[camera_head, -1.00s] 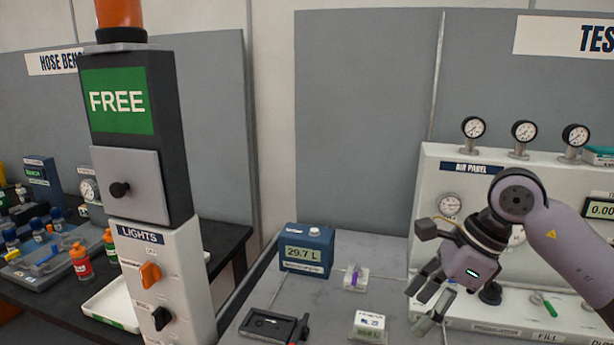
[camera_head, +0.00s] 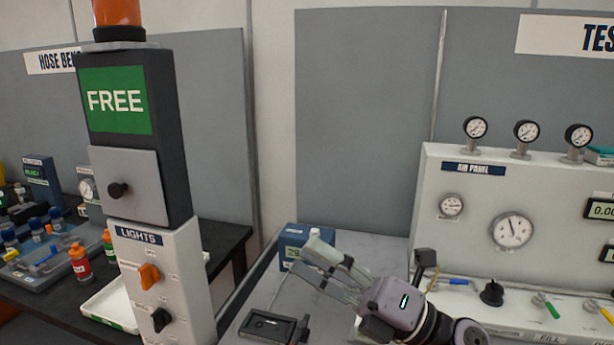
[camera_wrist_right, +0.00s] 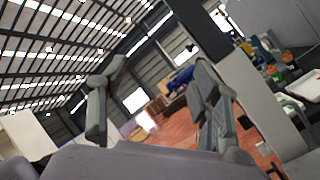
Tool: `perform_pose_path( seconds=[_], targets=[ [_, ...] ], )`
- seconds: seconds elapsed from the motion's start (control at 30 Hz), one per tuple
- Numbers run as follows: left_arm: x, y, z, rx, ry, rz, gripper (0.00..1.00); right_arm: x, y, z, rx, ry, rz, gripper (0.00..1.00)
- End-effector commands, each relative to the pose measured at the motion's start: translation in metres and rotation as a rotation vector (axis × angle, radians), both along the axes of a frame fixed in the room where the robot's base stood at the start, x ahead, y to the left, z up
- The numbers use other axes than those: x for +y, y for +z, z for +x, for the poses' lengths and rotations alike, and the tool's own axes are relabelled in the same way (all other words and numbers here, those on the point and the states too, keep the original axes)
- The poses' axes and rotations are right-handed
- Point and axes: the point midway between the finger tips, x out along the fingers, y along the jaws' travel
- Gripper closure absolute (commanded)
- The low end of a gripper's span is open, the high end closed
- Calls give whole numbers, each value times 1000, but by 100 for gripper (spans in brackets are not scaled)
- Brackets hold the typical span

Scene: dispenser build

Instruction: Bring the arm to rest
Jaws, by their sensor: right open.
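My right gripper (camera_head: 322,263) is in the lower middle of the head view, above the grey bench, with its fingers pointing up and to the left. It is open and nothing shows between its fingers. In the right wrist view its two fingers (camera_wrist_right: 155,105) stand apart, with the hall's roof and red floor behind them. The gripper partly covers the blue display box (camera_head: 291,240) on the bench. My left gripper is not in view.
The light post (camera_head: 160,260) with its FREE sign stands left of the gripper. The air panel (camera_head: 465,205) with gauges and valves is at the right. A black tray device (camera_head: 268,326) lies on the bench below the gripper. The hose bench (camera_head: 215,250) is at the far left.

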Motion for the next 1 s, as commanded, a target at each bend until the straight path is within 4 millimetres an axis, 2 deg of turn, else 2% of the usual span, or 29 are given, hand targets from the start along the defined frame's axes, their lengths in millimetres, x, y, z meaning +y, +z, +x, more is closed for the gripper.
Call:
perform_pose_path(
  seconds=[0.07, 0.17, 0.27, 0.37, 0.4, 0.47, 0.5, 0.6, 0.7, 0.8, 1.0],
  targets=[
    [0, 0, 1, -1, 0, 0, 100, -25, -4, 19, 200, -92, 202, 42],
    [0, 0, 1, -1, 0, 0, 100, -66, -28, 44, 458, -222, 430, 42],
    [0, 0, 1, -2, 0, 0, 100, -108, -77, 60, 736, -365, 631, 42],
    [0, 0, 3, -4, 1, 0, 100, -145, -143, 60, 1020, -521, 802, 42],
    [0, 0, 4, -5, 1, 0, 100, -157, -171, 54, 1128, -580, 858, 42],
    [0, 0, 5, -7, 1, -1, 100, -172, -213, 41, 1285, -670, 931, 42],
    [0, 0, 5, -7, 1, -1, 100, -179, -239, 28, 1387, -729, 974, 42],
    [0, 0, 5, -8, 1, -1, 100, -192, -301, -13, 1628, -875, 1056, 42],
    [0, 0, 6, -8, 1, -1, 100, -197, -346, -57, 1829, -1002, 1105, 42],
    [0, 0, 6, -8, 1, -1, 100, -198, -377, -98, 1988, -1105, 1130, 42],
    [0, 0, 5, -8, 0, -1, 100, -194, -413, -170, 2237, -1274, 1144, 42]
  ],
)
